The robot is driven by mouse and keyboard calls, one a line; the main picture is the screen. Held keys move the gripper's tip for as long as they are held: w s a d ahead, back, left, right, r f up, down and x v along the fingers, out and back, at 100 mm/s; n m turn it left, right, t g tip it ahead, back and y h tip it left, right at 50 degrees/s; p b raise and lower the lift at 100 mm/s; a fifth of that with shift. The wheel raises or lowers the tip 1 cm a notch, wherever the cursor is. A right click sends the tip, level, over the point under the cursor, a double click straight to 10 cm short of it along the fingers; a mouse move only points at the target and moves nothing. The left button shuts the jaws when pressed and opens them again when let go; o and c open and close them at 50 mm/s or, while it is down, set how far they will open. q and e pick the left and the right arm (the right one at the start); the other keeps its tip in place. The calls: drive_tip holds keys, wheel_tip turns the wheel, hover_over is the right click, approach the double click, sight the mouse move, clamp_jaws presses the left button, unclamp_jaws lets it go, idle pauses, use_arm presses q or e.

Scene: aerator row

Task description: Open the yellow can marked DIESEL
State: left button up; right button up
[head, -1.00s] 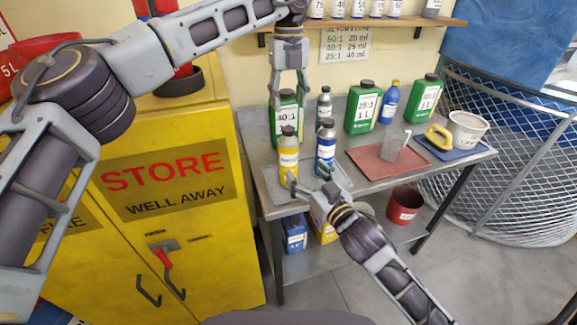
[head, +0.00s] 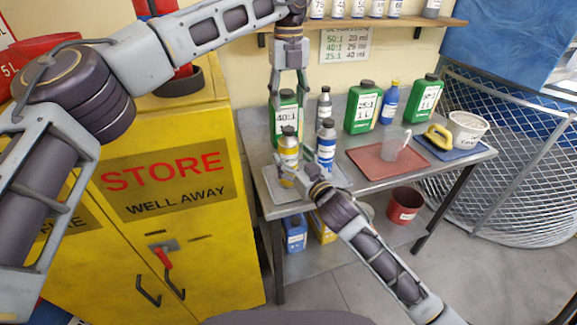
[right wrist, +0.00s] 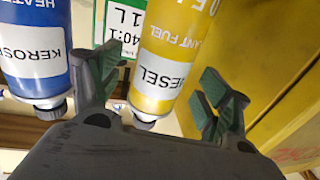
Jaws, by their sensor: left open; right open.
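The yellow can marked DIESEL (head: 289,152) stands upright with its dark cap on, on a grey tray at the table's near left. In the right wrist view the can (right wrist: 172,60) appears upside down, between my open fingers. My right gripper (head: 296,172) is low at the can, a finger on either side (right wrist: 160,88); I cannot tell whether they touch it. My left gripper (head: 289,97) is open and empty, pointing down above the can's cap, with a gap between.
A blue-labelled kerosene can (head: 326,145) stands close right of the yellow can. A grey bottle (head: 324,105) and a green 40:1 jug (head: 285,112) are behind. A red mat (head: 372,168) with a clear jug lies to the right. The yellow cabinet (head: 170,215) is at left.

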drive_tip(key=shift+x, duration=1.35)
